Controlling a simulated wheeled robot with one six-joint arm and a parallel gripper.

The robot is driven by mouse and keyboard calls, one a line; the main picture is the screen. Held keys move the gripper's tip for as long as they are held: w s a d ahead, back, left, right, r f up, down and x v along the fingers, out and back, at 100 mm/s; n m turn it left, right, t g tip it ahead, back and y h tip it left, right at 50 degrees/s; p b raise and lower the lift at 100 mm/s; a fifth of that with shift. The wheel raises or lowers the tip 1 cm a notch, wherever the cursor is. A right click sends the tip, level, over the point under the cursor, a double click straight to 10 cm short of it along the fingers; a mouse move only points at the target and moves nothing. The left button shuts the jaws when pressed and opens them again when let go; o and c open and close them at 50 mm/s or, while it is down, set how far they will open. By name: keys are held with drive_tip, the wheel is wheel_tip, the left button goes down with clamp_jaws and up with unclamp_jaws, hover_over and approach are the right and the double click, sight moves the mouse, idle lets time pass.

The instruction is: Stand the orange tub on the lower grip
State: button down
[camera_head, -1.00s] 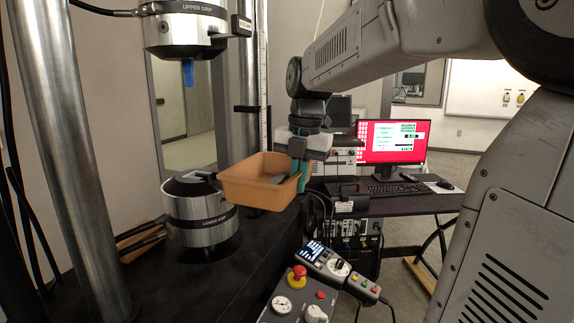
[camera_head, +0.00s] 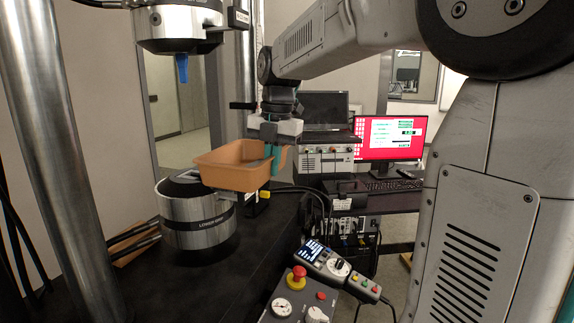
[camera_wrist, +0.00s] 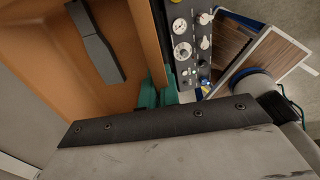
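The orange tub (camera_head: 228,179) is held in the air, roughly level, in the head view. My gripper (camera_head: 274,158) is shut on the tub's right-hand wall. The lower grip (camera_head: 193,228) is a silver cylinder with a dark top on the black bench. The tub overlaps the right part of its top in the picture; the gap between them cannot be judged. The tub hides part of the grip's top.
The upper grip (camera_head: 180,30) with a blue piece hangs above the lower grip. A thick steel column (camera_head: 58,150) stands at the left. A control box with a red button (camera_head: 299,273) and a handheld pendant (camera_head: 338,267) are at the front right. A red-screened monitor (camera_head: 391,137) stands behind.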

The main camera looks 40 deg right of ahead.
sight(212, 157)
drive_tip(key=w+a, duration=0.3)
drive_tip(key=w, duration=0.1)
drive_tip(key=w+a, duration=0.3)
drive_tip(key=w, duration=0.2)
drive_tip(key=w+a, duration=0.3)
drive_tip(key=w, duration=0.1)
drive_tip(key=shift+w, duration=0.25)
drive_tip(key=shift+f, duration=0.15)
idle(0.4)
drive_tip(key=shift+f, duration=0.7)
drive_tip(key=c, duration=0.8)
unclamp_jaws()
drive_tip(key=shift+o, duration=0.2)
drive_tip(key=shift+r, duration=0.1)
